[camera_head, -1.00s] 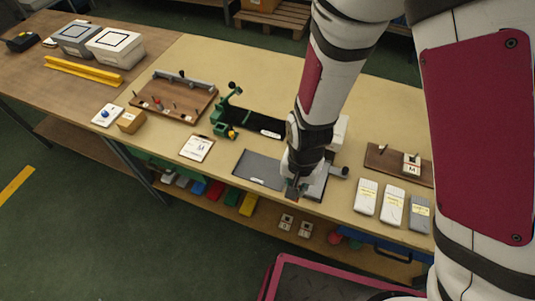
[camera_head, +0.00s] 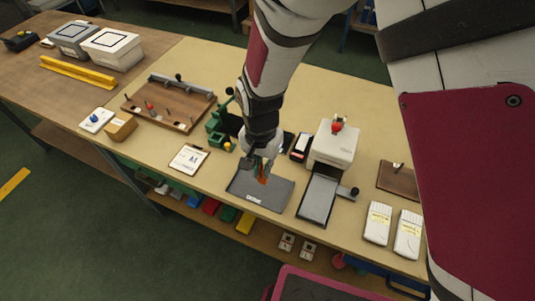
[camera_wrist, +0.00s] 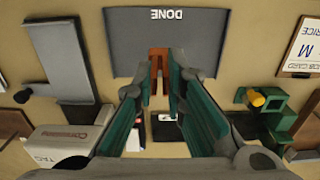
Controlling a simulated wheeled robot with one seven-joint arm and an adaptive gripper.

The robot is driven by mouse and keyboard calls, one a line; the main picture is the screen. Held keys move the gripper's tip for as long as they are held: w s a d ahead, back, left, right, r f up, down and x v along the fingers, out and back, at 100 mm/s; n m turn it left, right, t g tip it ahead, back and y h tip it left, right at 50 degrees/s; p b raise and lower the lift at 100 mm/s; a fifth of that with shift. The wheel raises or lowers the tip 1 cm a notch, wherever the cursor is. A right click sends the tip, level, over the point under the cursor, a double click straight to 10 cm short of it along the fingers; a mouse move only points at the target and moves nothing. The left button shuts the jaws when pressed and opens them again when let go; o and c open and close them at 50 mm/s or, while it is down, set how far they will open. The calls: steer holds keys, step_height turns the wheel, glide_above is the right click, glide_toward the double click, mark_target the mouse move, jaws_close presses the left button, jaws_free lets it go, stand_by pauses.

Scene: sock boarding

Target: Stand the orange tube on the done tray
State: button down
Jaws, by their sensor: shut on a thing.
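The orange tube (camera_head: 264,172) is between the fingers of my gripper (camera_head: 260,165), which is shut on it. In the head view they are over the upper middle part of the done tray, a flat dark grey tray (camera_head: 280,197) with white lettering at its front edge. In the wrist view the orange tube (camera_wrist: 159,60) shows between the green fingertips (camera_wrist: 158,72), in front of the done tray (camera_wrist: 205,45). The tube looks roughly upright. I cannot tell whether its lower end touches the tray. My fingers hide part of the tube.
A white machine (camera_head: 333,145) with a red knob and a grey plate (camera_head: 319,198) stands right of the tray. A green fixture (camera_head: 217,128) is behind left, and a card on a clipboard (camera_head: 188,159) is left. The tray's visible surface is otherwise empty.

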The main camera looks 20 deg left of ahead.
mark_target(261, 172)
steer(key=shift+w+a+f, duration=0.1)
steer(key=shift+w+a, duration=0.2)
steer(key=shift+w+a+f+b, duration=0.2)
steer(key=shift+f+b, duration=0.15)
steer(key=shift+b, duration=0.2)
steer(key=shift+s+d+f+b, duration=0.1)
steer(key=shift+f+b, duration=1)
steer(key=shift+f, duration=0.25)
steer(key=shift+f, duration=0.15)
steer(key=c, duration=1.6)
jaws_free()
steer(key=shift+c, duration=0.2)
